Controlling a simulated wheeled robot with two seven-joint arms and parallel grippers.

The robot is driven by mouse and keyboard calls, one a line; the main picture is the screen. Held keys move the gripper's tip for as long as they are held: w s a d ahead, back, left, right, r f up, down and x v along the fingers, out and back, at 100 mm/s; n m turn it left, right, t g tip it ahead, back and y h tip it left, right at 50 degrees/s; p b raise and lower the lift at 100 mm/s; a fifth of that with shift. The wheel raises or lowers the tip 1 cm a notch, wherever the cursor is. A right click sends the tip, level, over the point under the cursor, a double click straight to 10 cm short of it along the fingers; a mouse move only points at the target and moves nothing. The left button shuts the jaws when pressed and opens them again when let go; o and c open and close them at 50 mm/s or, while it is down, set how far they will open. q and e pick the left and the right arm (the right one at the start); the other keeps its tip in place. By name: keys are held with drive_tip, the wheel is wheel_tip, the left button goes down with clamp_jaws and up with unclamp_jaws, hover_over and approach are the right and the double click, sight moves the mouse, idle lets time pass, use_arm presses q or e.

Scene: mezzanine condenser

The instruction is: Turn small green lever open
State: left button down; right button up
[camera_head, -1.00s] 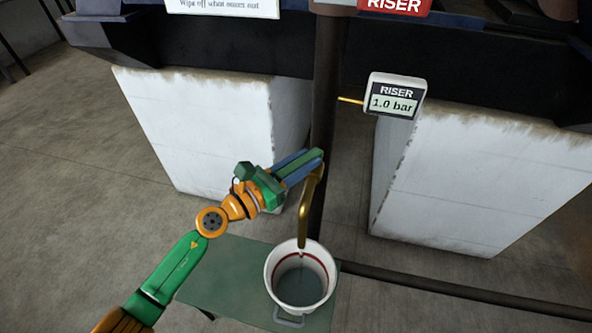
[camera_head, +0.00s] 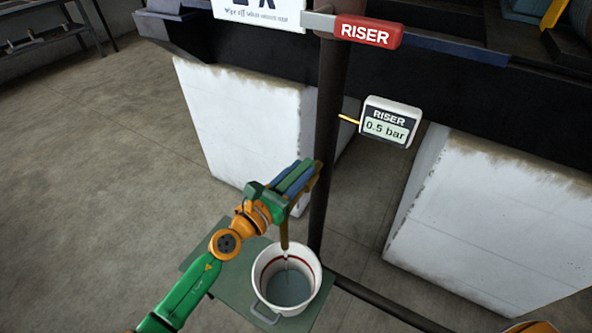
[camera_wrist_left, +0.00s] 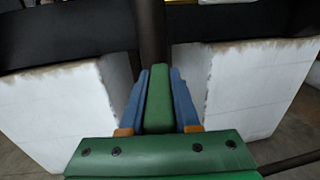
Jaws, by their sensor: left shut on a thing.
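The small green lever (camera_wrist_left: 159,98) sits between the blue fingers of my left gripper (camera_wrist_left: 158,80) in the left wrist view. In the head view the left gripper (camera_head: 300,175) is shut on the lever (camera_head: 294,177), beside the dark riser pipe (camera_head: 328,150). The fingers hide much of the lever and its pivot. A brass spout (camera_head: 284,235) points down from there into a white bucket (camera_head: 263,282). A thin pale streak shows below the spout. My right gripper is not in view.
A riser gauge (camera_head: 389,122) reads 0.5 bar. A red RISER tag (camera_head: 367,32) is at the top of the pipe. White blocks (camera_head: 240,120) flank the pipe, and a dark pipe (camera_head: 385,312) runs low to the right.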

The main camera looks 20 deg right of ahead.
sight(279, 193)
use_arm(q)
drive_tip(key=shift+r, duration=0.1)
drive_tip(key=c, duration=0.6)
unclamp_jaws()
drive_tip(key=shift+d, duration=0.1)
drive_tip(key=shift+c, duration=0.2)
drive_tip(key=shift+s+a, duration=0.1)
drive_tip(key=shift+a, duration=0.2)
drive_tip(key=p+v, duration=0.1)
drive_tip(key=v, duration=0.5)
drive_tip(key=shift+s+a, duration=0.2)
drive_tip(key=shift+d, duration=0.1)
